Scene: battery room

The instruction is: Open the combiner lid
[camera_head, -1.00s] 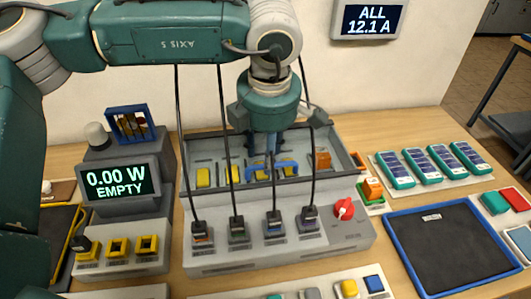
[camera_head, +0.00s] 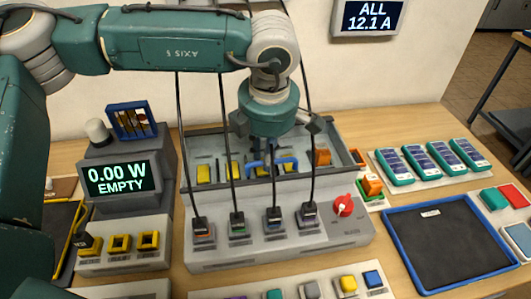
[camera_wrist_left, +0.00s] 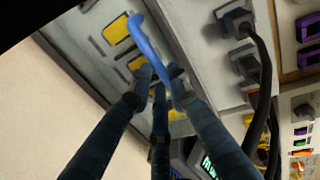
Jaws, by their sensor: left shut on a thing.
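The combiner (camera_head: 285,250) is a grey box on the bench. Behind its sloped front is a recessed bay where yellow blocks and an orange block show. A blue handle (camera_head: 287,161) spans the front middle of this bay; I take it as the lid's handle. The lid panel is hard to make out, so its angle is unclear. My left gripper (camera_head: 262,158) reaches down from above and is shut on the handle. In the left wrist view the dark fingers (camera_wrist_left: 163,85) close around the blue handle (camera_wrist_left: 147,42). My right gripper is not in view.
Several black cables hang down to plugs (camera_head: 238,224) on the combiner's front, beside a red knob (camera_head: 344,206). An "EMPTY" display (camera_head: 120,179) stands left. A blue-rimmed tray (camera_head: 393,245) and several teal packs (camera_head: 430,160) lie right. A wall display (camera_head: 368,17) reads 12.1 A.

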